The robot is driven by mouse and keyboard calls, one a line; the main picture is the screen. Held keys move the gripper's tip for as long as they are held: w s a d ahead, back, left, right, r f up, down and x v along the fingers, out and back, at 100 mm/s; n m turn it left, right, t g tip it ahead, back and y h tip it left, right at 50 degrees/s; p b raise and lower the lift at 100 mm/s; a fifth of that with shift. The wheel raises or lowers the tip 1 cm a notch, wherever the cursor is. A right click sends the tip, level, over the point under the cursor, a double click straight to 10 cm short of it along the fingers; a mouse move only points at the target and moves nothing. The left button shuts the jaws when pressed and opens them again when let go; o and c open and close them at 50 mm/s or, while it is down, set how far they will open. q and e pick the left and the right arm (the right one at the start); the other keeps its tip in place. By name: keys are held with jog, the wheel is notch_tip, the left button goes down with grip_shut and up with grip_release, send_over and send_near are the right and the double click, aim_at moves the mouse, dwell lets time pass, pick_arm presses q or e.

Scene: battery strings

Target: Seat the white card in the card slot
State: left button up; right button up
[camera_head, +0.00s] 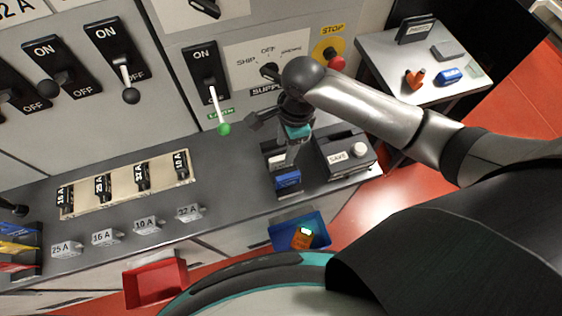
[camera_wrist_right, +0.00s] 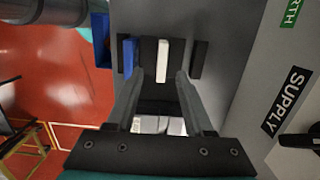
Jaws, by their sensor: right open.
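A white card (camera_wrist_right: 162,60) stands edge-on in a dark block on the grey counter, seen in the right wrist view. Its lower part is hidden, so I cannot tell how deep it sits. It shows as a small pale patch in the head view (camera_head: 278,160), partly covered by my gripper. I take the dark block around it for the card slot (camera_wrist_right: 148,52). My right gripper (camera_wrist_right: 161,73) is open, its fingertips on either side of the card's line with gaps visible. In the head view it is over the block (camera_head: 292,158). My left gripper is not in view.
A blue piece (camera_head: 288,180) sits at the block's front. The SAVE box (camera_head: 345,155) stands close on the right. The green-tipped lever (camera_head: 222,128) hangs on the left. A blue bin (camera_head: 285,233) and a red bin (camera_head: 155,284) are in front.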

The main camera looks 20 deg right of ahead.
aim_at(281, 157)
jog(key=shift+w+a+f+b, duration=0.1)
jog(key=shift+a+f+b, duration=0.05)
jog(key=shift+f, duration=0.8)
jog(key=shift+a+f+b, duration=0.15)
jog(key=shift+a+f, duration=0.05)
jog(key=shift+f, duration=0.75)
jog(key=shift+w+a+f+b, duration=0.1)
jog(key=shift+a+f+b, duration=0.05)
jog(key=shift+f, duration=0.8)
grip_shut()
